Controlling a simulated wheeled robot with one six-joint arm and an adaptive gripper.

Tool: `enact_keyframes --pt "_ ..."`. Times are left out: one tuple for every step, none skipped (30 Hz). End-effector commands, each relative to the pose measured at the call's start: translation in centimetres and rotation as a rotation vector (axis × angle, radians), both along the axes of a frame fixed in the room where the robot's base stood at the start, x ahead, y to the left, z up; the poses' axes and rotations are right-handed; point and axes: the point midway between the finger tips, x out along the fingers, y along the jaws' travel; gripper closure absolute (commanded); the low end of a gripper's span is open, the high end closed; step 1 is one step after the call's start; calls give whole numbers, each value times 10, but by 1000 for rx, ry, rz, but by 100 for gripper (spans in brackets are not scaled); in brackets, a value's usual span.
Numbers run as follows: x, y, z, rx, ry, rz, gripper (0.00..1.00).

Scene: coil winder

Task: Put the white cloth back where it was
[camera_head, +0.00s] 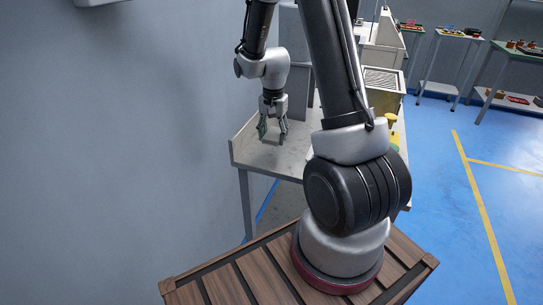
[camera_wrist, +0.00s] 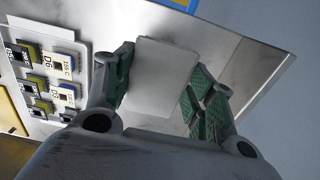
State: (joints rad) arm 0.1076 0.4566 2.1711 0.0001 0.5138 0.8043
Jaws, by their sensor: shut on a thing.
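My gripper (camera_head: 272,138) is low over the left part of the grey workbench (camera_head: 262,157) in the head view. In the wrist view its green-padded fingers (camera_wrist: 166,98) stand on either side of the white cloth (camera_wrist: 162,72), a flat pale block shape, and are shut on it. I cannot tell whether the cloth touches the bench top.
A white tray (camera_wrist: 88,52) with several labelled parts lies left of the cloth in the wrist view. The bench has a raised rim at its left end, near the grey wall (camera_head: 120,130). Shelves (camera_head: 450,60) stand far right, beyond open blue floor.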

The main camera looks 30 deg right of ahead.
Motion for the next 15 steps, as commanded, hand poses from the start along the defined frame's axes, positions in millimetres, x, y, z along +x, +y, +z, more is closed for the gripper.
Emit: enact_keyframes --pt "-1 0 -12 1 6 1 71" --pt "-1 0 -18 1 6 2 71" --pt "-1 1 -25 1 4 2 71" --pt "-1 1 -29 1 4 2 71" --pt "-1 1 -33 1 4 3 71" --pt "0 1 -37 0 3 3 71" --pt "0 1 -40 0 3 3 71" --pt "0 1 -41 0 3 3 71" --pt "0 1 -44 0 1 4 71" --pt "0 1 -47 0 1 4 71" --pt "0 1 -51 0 3 4 71" --pt "-1 1 -56 1 4 4 71" --pt "-1 1 -61 1 4 4 71" --pt "-1 1 -66 1 4 4 71" --pt "-1 1 -72 1 4 4 71"
